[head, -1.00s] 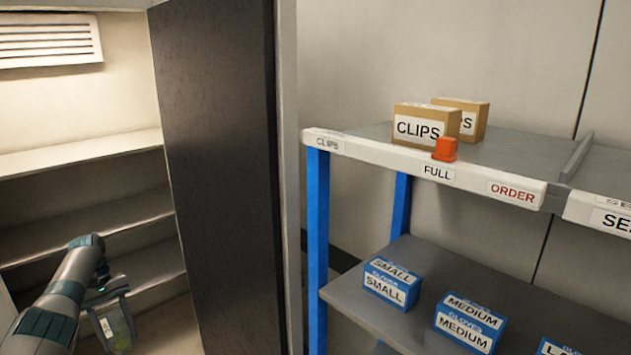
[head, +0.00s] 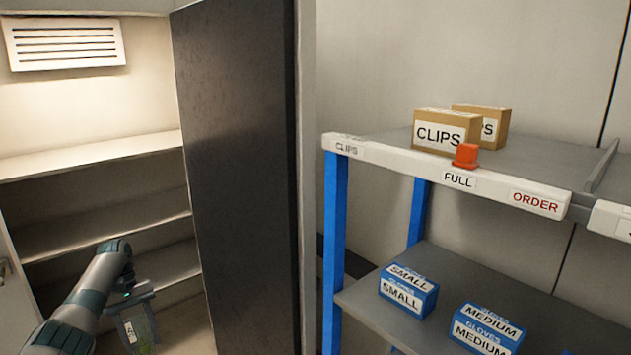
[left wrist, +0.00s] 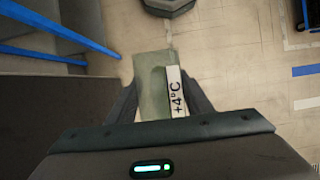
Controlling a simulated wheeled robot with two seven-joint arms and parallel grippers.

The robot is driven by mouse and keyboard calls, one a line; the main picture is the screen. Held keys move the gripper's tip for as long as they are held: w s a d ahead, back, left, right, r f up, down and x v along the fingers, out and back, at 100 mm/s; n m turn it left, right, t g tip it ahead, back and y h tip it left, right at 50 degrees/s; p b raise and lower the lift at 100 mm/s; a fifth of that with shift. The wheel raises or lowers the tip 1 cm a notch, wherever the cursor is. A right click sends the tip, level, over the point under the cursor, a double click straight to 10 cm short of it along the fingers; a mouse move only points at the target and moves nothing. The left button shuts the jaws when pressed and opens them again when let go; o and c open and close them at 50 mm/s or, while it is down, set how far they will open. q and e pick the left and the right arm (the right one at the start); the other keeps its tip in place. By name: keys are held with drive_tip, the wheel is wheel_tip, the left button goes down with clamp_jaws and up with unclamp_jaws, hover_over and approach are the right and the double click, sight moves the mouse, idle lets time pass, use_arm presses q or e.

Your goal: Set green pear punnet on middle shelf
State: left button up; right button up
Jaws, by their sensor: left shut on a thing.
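My left gripper (head: 133,303) is shut on a pale green punnet (head: 141,332), which hangs below it in front of the lit cabinet. The left wrist view also shows the punnet (left wrist: 151,75), with a white "+4°C" label, between the fingers (left wrist: 162,100). Its contents are hard to make out. The open cabinet shows three shelf boards: a top one (head: 90,155), a middle one (head: 110,226) and a lower one (head: 172,262). The middle board looks empty where it shows. The punnet is lower in the picture than this board. My right gripper is not in view.
A dark cabinet door (head: 235,170) stands open at the cabinet's right side. Right of it is a blue-posted rack (head: 334,240) with CLIPS boxes (head: 440,132), an orange marker (head: 466,156) and glove boxes (head: 408,291). A vent (head: 68,44) is on the cabinet's back wall.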

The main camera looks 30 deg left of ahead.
use_arm(q)
drive_tip(key=w+d+f, duration=0.1)
drive_tip(key=d, duration=0.9)
drive_tip(key=w+d+f, duration=0.1)
drive_tip(key=d+f, duration=0.1)
drive_tip(key=d, duration=0.7)
drive_tip(key=d+r+m+g+y, duration=0.1)
drive_tip(key=d+r+m, duration=0.45)
drive_tip(key=d, duration=0.55)
drive_tip(key=d+r+m+g+y, duration=0.15)
drive_tip(key=d+r+m, duration=0.35)
drive_tip(key=d, duration=0.7)
drive_tip(key=d+r+m+y, duration=0.25)
drive_tip(key=d+r, duration=0.45)
drive_tip(key=d, duration=0.4)
wheel_tip(320, 180, down, 16)
drive_tip(key=b, duration=1.5)
drive_tip(key=shift+s+d+m+h+b, duration=0.15)
drive_tip(key=shift+s+m+h+b, duration=0.15)
drive_tip(key=shift+h+b, duration=0.1)
